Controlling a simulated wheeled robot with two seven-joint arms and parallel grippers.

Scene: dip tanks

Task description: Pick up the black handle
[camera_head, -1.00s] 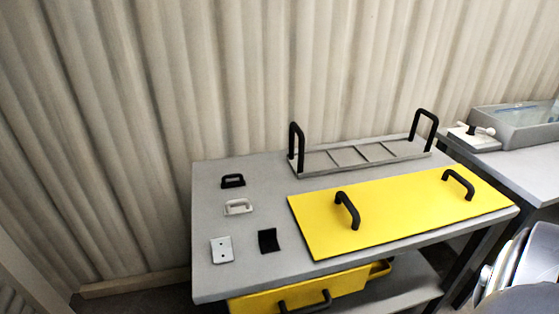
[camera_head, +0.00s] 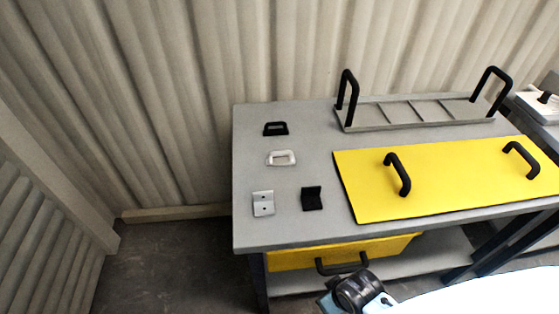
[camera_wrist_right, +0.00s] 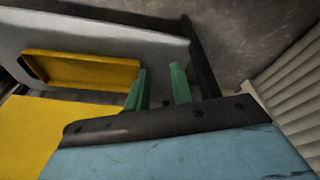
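A small black handle (camera_head: 275,129) lies on the grey table near its far left corner, behind a white handle (camera_head: 281,158). No gripper is near it. In the right wrist view my right gripper (camera_wrist_right: 158,88) shows two green fingertips apart with nothing between them. The black handle cannot be made out in that view. Part of my right arm shows at the bottom of the head view, in front of the table and low. My left gripper is not in view.
The table (camera_head: 300,228) also holds a metal bracket (camera_head: 263,203), a black bracket (camera_head: 312,198), a yellow lid (camera_head: 440,180) with black handles and a grey rack (camera_head: 420,112) with tall black handles. A yellow drawer (camera_head: 295,258) sits below. Floor at left is clear.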

